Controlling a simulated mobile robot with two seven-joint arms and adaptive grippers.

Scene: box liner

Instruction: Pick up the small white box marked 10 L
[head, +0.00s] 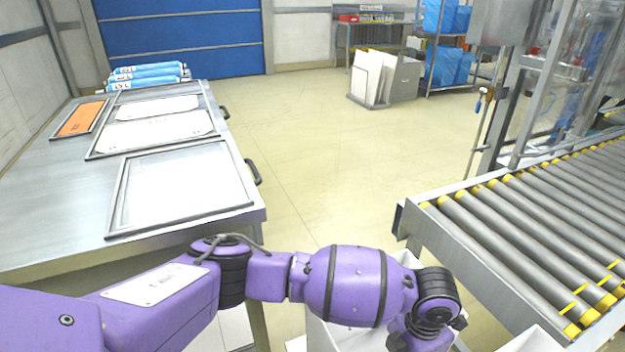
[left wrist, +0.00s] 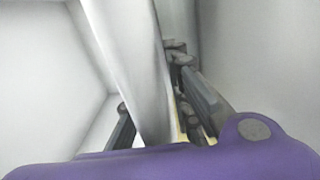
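A white open-topped box (head: 345,338) stands at the bottom centre of the head view, mostly hidden behind my left arm. No 10 L marking is readable on it. In the left wrist view, a white box wall (left wrist: 135,65) runs between the two dark fingers of my left gripper (left wrist: 158,115). One finger is on the inner side of the wall and the other on the outer side. The fingers are apart, with a narrow gap showing between the wall and the right finger. In the head view the gripper's fingers are hidden. My right gripper is not in view.
A metal table (head: 40,215) with framed panels and blue rolls (head: 145,78) stands at the left. A roller conveyor (head: 540,225) is at the right. Another white edge (head: 530,341) shows at the bottom right. The floor between table and conveyor is clear.

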